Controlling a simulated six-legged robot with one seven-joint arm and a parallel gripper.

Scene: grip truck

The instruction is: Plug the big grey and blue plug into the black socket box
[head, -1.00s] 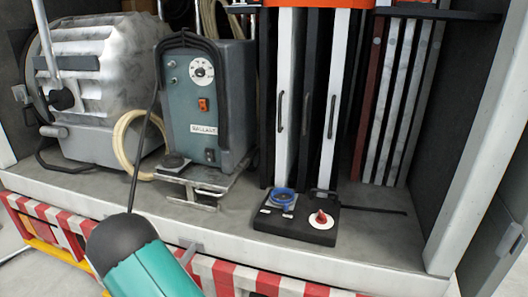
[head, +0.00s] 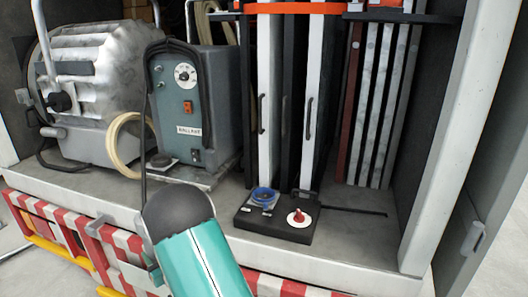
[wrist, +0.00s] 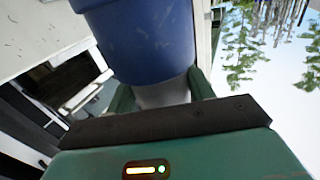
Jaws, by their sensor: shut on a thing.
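The black socket box (head: 275,219) lies flat on the truck floor, right of the middle in the head view. Its top has a blue-ringed round socket (head: 263,197) and a red knob on a white disc (head: 299,217). In the wrist view my gripper (wrist: 161,93) is shut on the big plug (wrist: 143,42), its green fingers on either side of the grey part. The blue part extends beyond the fingers out of the top of the picture. In the head view my teal arm covers the lower middle, and I cannot make out the plug there.
A grey-blue ballast unit (head: 185,105) and a big lamp (head: 88,70) stand on the left. A thin black cable (head: 144,150) runs down behind my arm. Upright white and black panels (head: 268,100) stand behind the box. The red-and-white striped truck edge (head: 65,222) lies in front.

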